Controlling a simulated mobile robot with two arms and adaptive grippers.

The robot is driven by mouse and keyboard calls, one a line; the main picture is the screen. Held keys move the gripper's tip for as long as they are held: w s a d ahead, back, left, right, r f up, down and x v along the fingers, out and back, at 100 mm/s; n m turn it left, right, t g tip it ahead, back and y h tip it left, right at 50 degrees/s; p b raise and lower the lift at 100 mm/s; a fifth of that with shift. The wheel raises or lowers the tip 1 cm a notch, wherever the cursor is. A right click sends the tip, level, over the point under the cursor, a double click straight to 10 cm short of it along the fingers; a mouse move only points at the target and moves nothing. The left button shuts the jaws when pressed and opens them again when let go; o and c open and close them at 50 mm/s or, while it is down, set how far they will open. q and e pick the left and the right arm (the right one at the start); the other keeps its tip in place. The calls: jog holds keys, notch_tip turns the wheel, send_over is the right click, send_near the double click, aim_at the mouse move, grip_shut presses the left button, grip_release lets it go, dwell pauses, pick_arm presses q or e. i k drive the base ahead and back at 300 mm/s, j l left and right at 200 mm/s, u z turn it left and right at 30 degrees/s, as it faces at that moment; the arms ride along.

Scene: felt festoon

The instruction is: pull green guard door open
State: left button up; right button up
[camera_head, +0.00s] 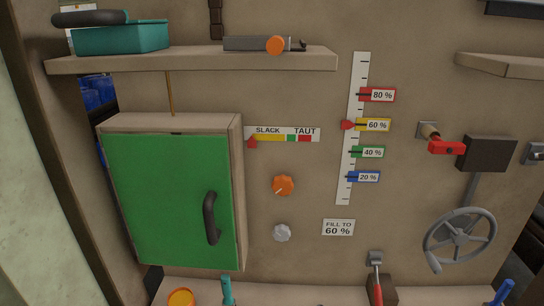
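The green guard door (165,190) is the front of a beige box (240,190) on the left of the wall panel. The door looks shut, lying flush with the box frame. A black curved handle (210,218) is fixed upright near the door's right edge. Nothing touches the handle. What is behind the door is hidden. Neither of my grippers shows in the head view.
A shelf (200,60) above the door holds a teal box (122,40) and a grey tool with an orange knob (276,45). Right of the door are an orange knob (283,185), a grey knob (282,233), a scale (352,130) and a handwheel (460,238).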

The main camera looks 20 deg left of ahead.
aim_at(175, 192)
jog(key=u, duration=1.25)
